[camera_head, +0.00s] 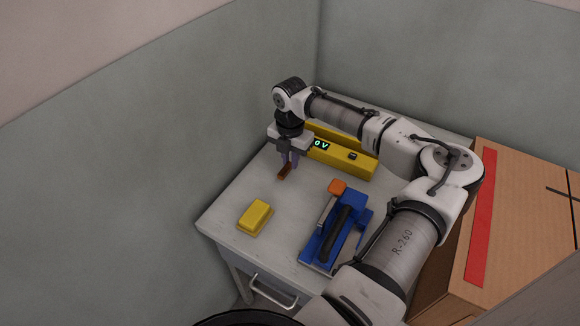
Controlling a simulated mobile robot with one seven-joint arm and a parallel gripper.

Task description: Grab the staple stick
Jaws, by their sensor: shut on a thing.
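The staple stick (284,174) is a small brown-orange bar near the left back part of the table. My gripper (289,163) points down and is shut on it. The stick shows at the lower end of the fingers. I cannot tell whether it touches the tabletop or hangs just above it.
A yellow block (255,216) lies at the table's (228,200) front left. A blue tool with a black handle (340,227) and an orange part (337,187) lie at the middle right. A yellow device with a green display (362,166) stands behind. A cardboard box (520,200) is at the right.

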